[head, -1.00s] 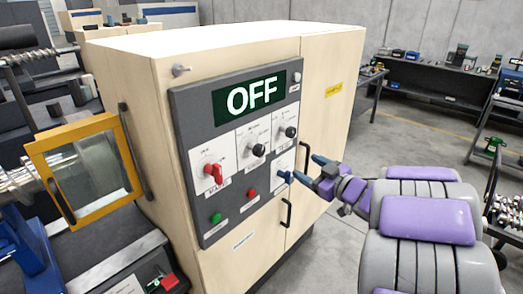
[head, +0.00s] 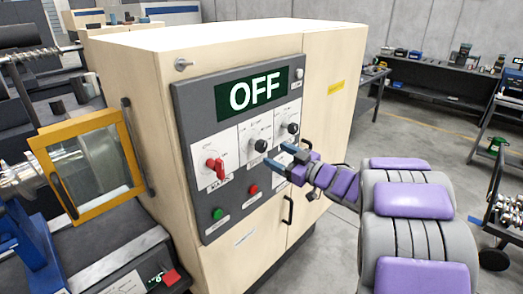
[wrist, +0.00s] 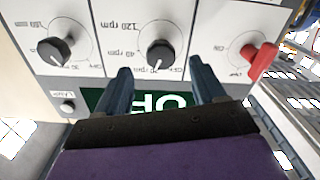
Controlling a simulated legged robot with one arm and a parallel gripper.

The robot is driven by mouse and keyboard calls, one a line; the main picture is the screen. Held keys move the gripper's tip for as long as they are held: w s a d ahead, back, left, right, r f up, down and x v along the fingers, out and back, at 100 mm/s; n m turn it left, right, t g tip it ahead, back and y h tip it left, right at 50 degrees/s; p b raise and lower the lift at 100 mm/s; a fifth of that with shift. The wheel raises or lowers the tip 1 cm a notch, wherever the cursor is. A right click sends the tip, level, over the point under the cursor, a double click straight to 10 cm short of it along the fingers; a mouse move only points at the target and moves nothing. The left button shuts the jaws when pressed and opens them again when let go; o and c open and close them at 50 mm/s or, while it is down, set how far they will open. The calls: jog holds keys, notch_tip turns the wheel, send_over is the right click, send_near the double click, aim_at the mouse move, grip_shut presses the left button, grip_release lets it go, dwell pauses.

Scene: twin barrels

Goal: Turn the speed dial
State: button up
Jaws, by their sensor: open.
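The speed dial is the black knob with rpm marks, in the middle of the panel's row in the head view (head: 260,146). It also shows in the wrist view (wrist: 158,53), between and beyond my fingertips, its pointer toward the lower rpm marks. My gripper (head: 277,156) is open at the panel, just right of and below this dial. In the wrist view my gripper (wrist: 159,68) has a finger on each side of the dial's line, with no clear contact visible. The display (head: 251,95) reads OFF.
A red switch (head: 214,167) is left of the speed dial and another black knob (head: 292,128) right of it. Green (head: 218,213) and red (head: 253,190) buttons sit below. A yellow-framed guard (head: 90,165) stands left; open floor lies right of the cabinet.

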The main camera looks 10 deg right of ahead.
aim_at(265, 149)
jog(key=b+x, duration=0.1)
jog(key=x, duration=0.6)
jog(key=shift+w+a, duration=0.15)
jog(key=shift+w, duration=0.05)
jog(key=c, duration=1)
jog(key=shift+n, duration=0.3)
jog(key=n+b, duration=0.1)
jog(key=n, duration=0.2)
jog(key=shift+n, duration=0.4)
jog(key=n+b, duration=0.2)
jog(key=n, duration=0.3)
jog(key=shift+n, duration=0.4)
jog(key=shift+f, duration=0.1)
